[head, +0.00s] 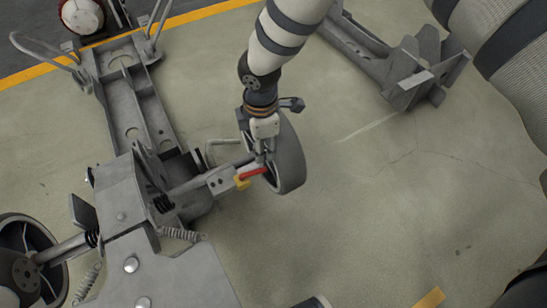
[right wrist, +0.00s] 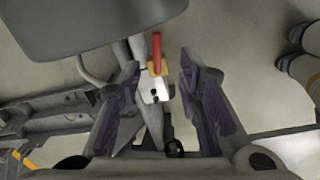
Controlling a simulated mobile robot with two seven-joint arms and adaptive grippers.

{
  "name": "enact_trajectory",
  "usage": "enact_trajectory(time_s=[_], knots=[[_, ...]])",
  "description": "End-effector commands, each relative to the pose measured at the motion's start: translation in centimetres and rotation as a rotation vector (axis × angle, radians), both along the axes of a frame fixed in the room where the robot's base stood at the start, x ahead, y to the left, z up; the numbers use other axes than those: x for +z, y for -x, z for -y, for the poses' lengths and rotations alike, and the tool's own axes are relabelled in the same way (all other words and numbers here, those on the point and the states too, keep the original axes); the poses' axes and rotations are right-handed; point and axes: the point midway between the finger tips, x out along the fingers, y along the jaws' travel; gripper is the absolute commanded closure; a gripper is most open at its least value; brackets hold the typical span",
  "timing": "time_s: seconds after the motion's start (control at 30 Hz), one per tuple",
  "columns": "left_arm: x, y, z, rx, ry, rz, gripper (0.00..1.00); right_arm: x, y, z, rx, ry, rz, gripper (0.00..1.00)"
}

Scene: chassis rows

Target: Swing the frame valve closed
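The frame valve has a red lever (head: 253,173) and a yellow body (head: 241,182) on a grey block at the end of the chassis axle. The lever points right, toward the wheel, roughly in line with the axle. My right gripper (head: 262,153) is just above the lever. In the right wrist view the red lever (right wrist: 157,48) points up the picture from the yellow body (right wrist: 158,69). The two dark fingers of the right gripper (right wrist: 158,62) stand wide apart on either side of the valve, and nothing is held. I see no left gripper fingers.
A grey wheel (head: 289,158) stands close beside the valve and right gripper. The chassis frame (head: 130,100) fills the left, with springs and a second wheel (head: 50,262) lower down. Another chassis part (head: 410,75) lies at upper right.

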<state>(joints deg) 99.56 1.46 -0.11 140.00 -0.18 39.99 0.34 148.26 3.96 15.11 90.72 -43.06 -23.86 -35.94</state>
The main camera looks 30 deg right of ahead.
Motion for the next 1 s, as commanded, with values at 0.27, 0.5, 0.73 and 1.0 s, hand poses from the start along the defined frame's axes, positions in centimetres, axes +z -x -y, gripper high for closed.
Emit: enact_trajectory(time_s=[0.27,0.5,0.73,1.0], knots=[[-1.0,0.3,0.0,0.000,0.000,-0.015,0.60,-2.9,-0.4,0.1,0.008,0.005,0.000,0.68],[-2.9,1.0,0.2,-0.002,0.004,-0.043,0.60,-9.2,-0.7,0.1,0.008,0.005,0.000,0.68],[-3.6,1.2,0.2,-0.003,0.004,-0.055,0.60,-11.9,-1.0,0.1,0.008,0.004,0.004,0.68],[-3.6,1.2,0.2,-0.003,0.004,-0.055,0.60,-11.9,-1.0,0.1,0.007,0.004,0.006,0.68]])
